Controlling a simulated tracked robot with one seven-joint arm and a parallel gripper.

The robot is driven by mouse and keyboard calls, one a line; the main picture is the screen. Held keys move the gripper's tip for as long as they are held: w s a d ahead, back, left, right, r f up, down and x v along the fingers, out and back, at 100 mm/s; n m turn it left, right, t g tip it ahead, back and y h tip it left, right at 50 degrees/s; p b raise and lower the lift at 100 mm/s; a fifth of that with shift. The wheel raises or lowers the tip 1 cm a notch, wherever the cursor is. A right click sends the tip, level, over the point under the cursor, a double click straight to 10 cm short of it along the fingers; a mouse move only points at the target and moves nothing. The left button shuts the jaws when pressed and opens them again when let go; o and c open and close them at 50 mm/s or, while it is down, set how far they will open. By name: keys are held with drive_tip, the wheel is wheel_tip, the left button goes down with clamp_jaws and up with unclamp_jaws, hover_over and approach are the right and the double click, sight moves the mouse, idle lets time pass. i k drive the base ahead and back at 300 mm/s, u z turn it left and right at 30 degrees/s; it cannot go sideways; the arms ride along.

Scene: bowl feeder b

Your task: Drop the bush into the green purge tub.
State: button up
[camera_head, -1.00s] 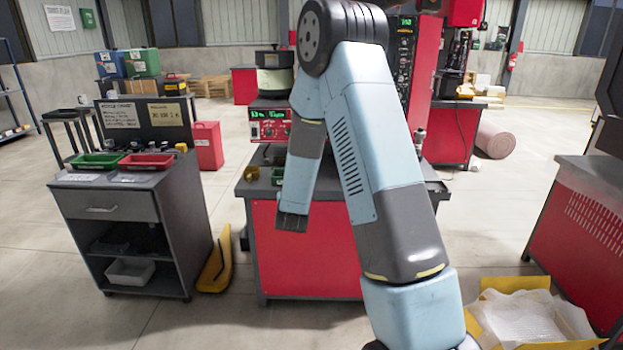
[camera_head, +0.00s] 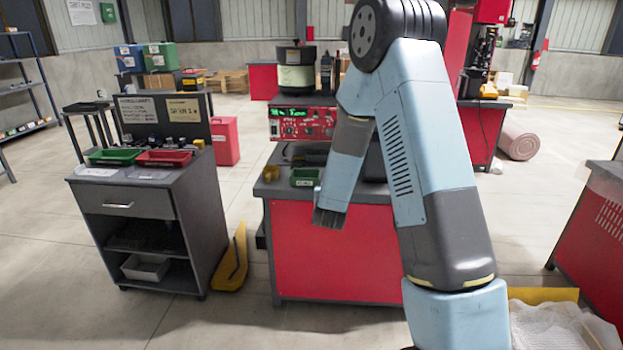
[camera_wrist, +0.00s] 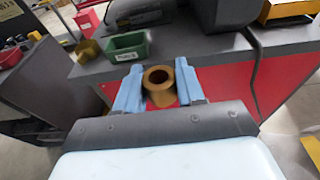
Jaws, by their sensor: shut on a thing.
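My gripper (camera_wrist: 160,90) is shut on the bush (camera_wrist: 158,85), a brown-bronze ring with a flange and an open bore. The bush sits between the two blue fingers. In the head view my gripper (camera_head: 329,217) hangs at the front edge of the red bench, and the bush cannot be made out there. A small green tub (camera_wrist: 128,47) with a white label stands on the bench top, beyond and slightly left of the bush in the wrist view. In the head view this tub (camera_head: 304,178) is just beyond and left of my gripper. The label is too small to read.
A yellowish block (camera_head: 270,173) is left of the tub. A feeder unit with a red control panel (camera_head: 302,122) stands behind. A grey cabinet (camera_head: 150,215) at left carries a green tray (camera_head: 114,156) and a red tray (camera_head: 164,157).

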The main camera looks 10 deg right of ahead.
sight(310, 182)
drive_tip(key=i, duration=1.4)
drive_tip(key=u, duration=0.05)
